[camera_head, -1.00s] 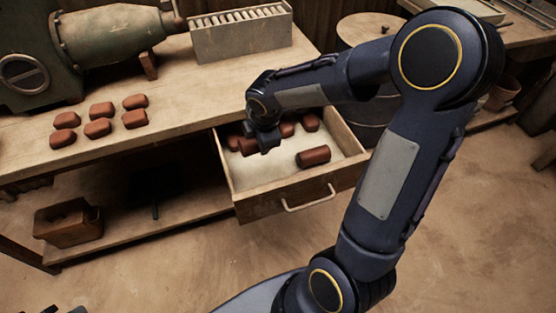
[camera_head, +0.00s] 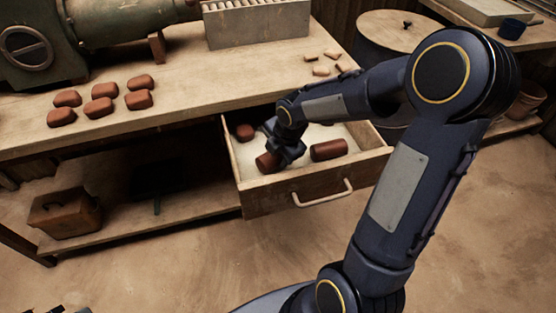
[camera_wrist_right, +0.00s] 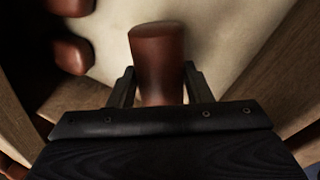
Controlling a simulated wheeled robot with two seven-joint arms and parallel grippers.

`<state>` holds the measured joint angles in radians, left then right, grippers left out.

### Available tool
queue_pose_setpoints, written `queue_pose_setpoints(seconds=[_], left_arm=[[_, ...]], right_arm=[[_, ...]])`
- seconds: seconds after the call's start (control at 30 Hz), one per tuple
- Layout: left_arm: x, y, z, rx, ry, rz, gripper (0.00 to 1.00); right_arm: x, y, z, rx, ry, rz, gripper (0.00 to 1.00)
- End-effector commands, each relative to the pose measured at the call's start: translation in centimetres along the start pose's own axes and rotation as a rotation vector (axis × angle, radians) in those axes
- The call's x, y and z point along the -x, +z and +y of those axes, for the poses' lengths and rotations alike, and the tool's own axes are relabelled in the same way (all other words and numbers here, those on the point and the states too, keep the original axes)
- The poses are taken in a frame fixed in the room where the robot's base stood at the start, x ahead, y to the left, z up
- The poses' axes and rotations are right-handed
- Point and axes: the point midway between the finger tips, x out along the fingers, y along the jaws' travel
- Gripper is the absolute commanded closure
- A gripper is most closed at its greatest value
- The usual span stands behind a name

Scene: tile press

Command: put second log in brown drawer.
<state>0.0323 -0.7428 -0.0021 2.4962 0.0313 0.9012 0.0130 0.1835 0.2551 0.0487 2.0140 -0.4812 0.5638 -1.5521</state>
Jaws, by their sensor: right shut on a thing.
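The open wooden drawer (camera_head: 300,190) has a pale inside and a metal handle. My right gripper (camera_head: 284,153) is shut on a red-brown log (camera_head: 267,162) at the drawer's front left. The right wrist view shows this log (camera_wrist_right: 158,55) between the two fingers, over the pale drawer floor. I cannot tell if the log touches the floor. A second red-brown log (camera_head: 328,150) lies in the drawer to the right of the gripper. Small dark tips at the bottom left edge may be my left gripper (camera_head: 56,310); its opening is unclear.
A rounded brown piece (camera_head: 245,132) lies at the drawer's back left. Several brown blocks (camera_head: 100,107) sit on the bench top, with a green machine (camera_head: 110,20) behind. Small pale pieces (camera_head: 322,70) lie at the bench's right. A lidded drum (camera_head: 400,35) stands right of the drawer.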

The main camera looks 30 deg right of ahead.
Motion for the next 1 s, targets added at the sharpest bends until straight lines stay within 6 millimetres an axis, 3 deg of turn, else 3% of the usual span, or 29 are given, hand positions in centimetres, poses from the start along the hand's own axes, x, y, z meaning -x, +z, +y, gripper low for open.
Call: queue_pose_setpoints(seconds=[0.1,0.5,0.53,0.67,1.0], left_arm=[[-0.9,0.5,-0.4,0.0,0.0,0.0,1.0],[-1.0,0.5,-0.5,0.0,0.0,0.0,1.0],[-0.9,0.5,-0.4,0.0,0.0,0.0,1.0],[-0.9,0.5,-0.4,0.0,0.0,0.0,1.0],[-0.6,0.3,-0.3,0.0,0.0,0.0,1.0]], right_arm=[[-2.0,0.0,-0.6,0.0,0.0,0.0,0.92],[-2.4,0.0,-0.7,0.0,0.002,-0.001,0.92],[-2.3,0.0,-0.8,-0.001,0.0,0.0,0.51],[-2.3,0.0,-0.8,-0.001,0.0,0.0,0.34],[-1.8,0.0,-0.6,-0.001,0.001,0.0,0.33]])
